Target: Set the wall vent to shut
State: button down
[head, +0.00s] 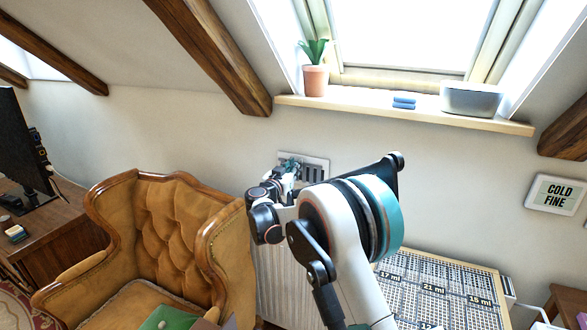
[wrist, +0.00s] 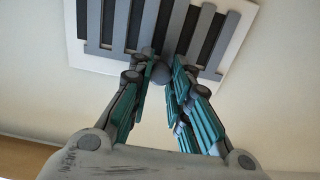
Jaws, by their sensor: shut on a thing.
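The wall vent (wrist: 109,22) is a white plate with grey vertical slats. Dark gaps show between the slats. In the head view the vent (head: 314,172) sits on the wall below the window sill, partly hidden by my arm. A small grey knob (wrist: 161,74) is at the vent's lower edge. My gripper (wrist: 163,66) has its teal fingers on either side of the knob and is shut on it. In the head view my gripper (head: 291,164) reaches the vent's left part.
A tufted armchair (head: 165,225) stands to the left, below the vent. A radiator (head: 283,285) is under the vent. A table (head: 445,290) with a printed grid top is at right. The window sill (head: 350,108) above holds a potted plant (head: 315,78) and a grey box (head: 470,99).

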jog(key=shift+s+d, duration=0.25)
jog(key=shift+d, duration=0.6)
jog(key=c, duration=1.5)
grip_release()
jog(key=shift+o, duration=0.2)
jog(key=shift+s, duration=0.15)
jog(key=v, duration=1.1)
jog(key=shift+s+a, duration=0.15)
jog(key=shift+s, duration=0.25)
